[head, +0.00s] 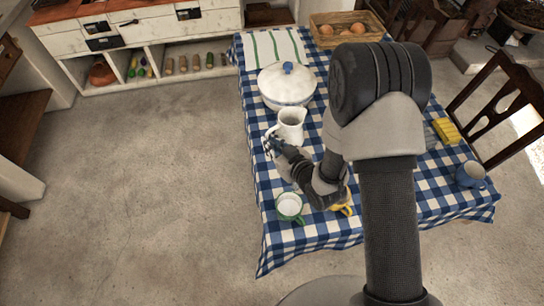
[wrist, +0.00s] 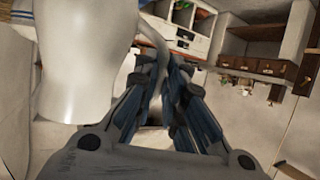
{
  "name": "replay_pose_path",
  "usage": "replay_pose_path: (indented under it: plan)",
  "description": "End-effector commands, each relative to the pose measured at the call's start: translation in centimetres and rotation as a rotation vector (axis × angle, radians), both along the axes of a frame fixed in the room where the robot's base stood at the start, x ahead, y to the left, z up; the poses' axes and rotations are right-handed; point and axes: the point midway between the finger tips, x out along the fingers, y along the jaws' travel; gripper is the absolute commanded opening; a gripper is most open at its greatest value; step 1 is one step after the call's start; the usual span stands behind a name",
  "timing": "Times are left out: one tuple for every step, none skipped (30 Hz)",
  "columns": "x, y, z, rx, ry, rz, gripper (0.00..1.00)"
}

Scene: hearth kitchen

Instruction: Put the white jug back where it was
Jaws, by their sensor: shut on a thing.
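The white jug (head: 291,126) is upright at the left part of the table with the blue checked cloth (head: 262,190), just in front of the white lidded pot (head: 287,84). I cannot tell whether its base touches the cloth. My gripper (head: 270,146) is at the jug's left front side. In the wrist view the jug's white body (wrist: 85,60) fills the upper left, and my gripper (wrist: 168,95) is shut on its handle (wrist: 152,35). My arm hides part of the table's middle.
A white mug with a green rim (head: 289,206) and a yellow mug (head: 344,204) stand near the front. A striped towel (head: 273,47), a wooden crate (head: 345,30), a yellow sponge (head: 446,130) and a grey-blue mug (head: 470,174) are also on the table. A chair (head: 500,100) stands at right.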

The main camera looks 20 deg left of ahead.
Motion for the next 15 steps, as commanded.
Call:
replay_pose_path:
  plan:
    - [0.1,0.1,-0.5,0.003,-0.005,0.0,0.0]
    - [0.2,0.1,-0.6,0.004,-0.005,0.0,0.0]
    - [0.2,0.1,-0.8,0.004,-0.005,0.0,0.0]
    - [0.2,0.1,-0.9,0.004,-0.005,0.0,0.0]
    - [0.2,0.1,-1.0,0.004,-0.005,0.0,0.0]
    - [0.1,0.1,-1.3,0.004,-0.005,0.0,0.0]
    - [0.1,0.1,-1.6,0.003,-0.004,-0.001,0.0]
    - [0.1,0.1,-1.9,0.003,-0.004,-0.001,0.0]
    - [0.1,0.0,-2.5,0.002,-0.003,-0.001,0.0]
    - [0.1,0.0,-3.0,0.002,-0.002,-0.001,0.0]
    - [0.1,0.0,-3.5,0.002,-0.002,-0.001,0.0]
    - [0.1,0.0,-4.1,0.002,-0.003,-0.001,0.0]
    - [0.1,0.0,-4.6,0.002,-0.003,-0.001,0.0]
    - [0.1,0.0,-4.9,0.002,-0.003,-0.001,0.0]
    - [0.1,0.0,-5.2,0.003,-0.005,-0.001,0.0]
